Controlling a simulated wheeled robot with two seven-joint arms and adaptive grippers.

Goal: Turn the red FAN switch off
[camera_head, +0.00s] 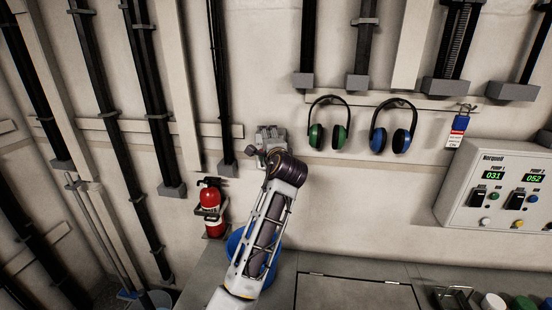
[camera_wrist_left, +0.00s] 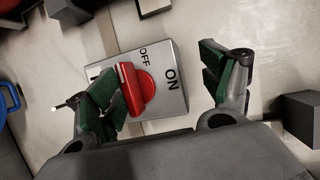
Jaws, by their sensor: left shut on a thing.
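The red switch (camera_wrist_left: 136,90) sits on a grey plate (camera_wrist_left: 170,62) marked OFF and ON in the left wrist view. No FAN label is readable, and I cannot tell which mark the red handle points to. My left gripper (camera_wrist_left: 162,90) has its green-padded fingers on either side of the switch. The left finger is against or very close to the red handle; a gap shows towards the right finger. In the head view my left gripper (camera_head: 270,140) is at the wall, and the red switch is hidden there. My right gripper is not in view.
Green earmuffs (camera_head: 329,125) and blue earmuffs (camera_head: 393,128) hang just right of my gripper. A red extinguisher (camera_head: 212,207) and a blue round container (camera_head: 236,243) are near my arm. A pump panel (camera_head: 498,187) is at the right. Dark vertical pipes (camera_head: 150,95) line the left wall.

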